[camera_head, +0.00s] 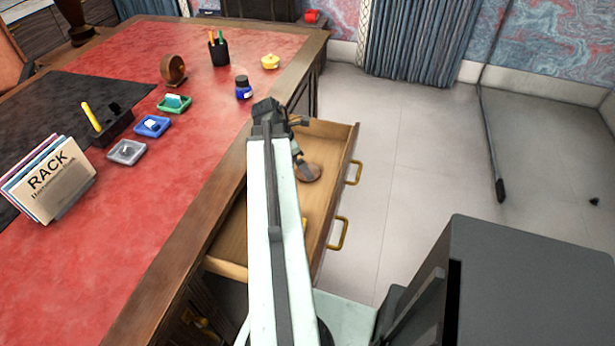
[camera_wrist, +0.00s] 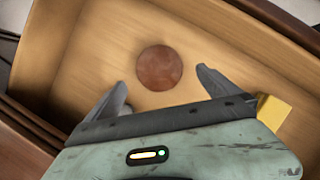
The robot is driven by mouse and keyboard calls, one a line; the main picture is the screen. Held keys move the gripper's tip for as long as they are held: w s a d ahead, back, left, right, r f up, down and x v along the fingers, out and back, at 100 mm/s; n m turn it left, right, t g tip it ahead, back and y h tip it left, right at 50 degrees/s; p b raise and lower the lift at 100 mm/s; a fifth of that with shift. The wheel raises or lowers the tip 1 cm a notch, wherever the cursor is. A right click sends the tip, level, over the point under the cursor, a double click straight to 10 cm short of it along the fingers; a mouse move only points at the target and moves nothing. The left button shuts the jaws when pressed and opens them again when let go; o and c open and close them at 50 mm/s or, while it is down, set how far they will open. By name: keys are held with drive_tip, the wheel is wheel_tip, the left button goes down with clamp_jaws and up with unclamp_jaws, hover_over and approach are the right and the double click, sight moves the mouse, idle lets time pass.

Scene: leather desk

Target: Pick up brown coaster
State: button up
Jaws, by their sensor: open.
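The brown coaster (camera_wrist: 159,68) is a round, flat disc lying on the floor of an open wooden drawer. In the head view the coaster (camera_head: 312,172) shows near the drawer's far end, partly covered by my gripper. My gripper (camera_head: 298,148) reaches down into the drawer beside it. In the wrist view my gripper (camera_wrist: 162,82) is open, its two fingers apart with nothing between their pads. The coaster lies just beyond and between the fingertips, apart from both. The exact height of the fingers over the drawer floor is hard to tell.
The drawer (camera_head: 347,168) has raised wooden walls around the coaster. A yellow block (camera_wrist: 273,112) lies in the drawer near my gripper, at right in the wrist view. A blue ink bottle (camera_head: 243,89) stands on the red desktop near the drawer.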

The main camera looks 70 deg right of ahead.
drive_tip(key=b+x, duration=0.5)
drive_tip(key=shift+d+f, duration=0.1)
drive_tip(key=shift+f, duration=0.1)
drive_tip(key=shift+r, duration=0.2)
drive_tip(key=c, duration=1.4)
drive_tip(key=shift+o, duration=0.2)
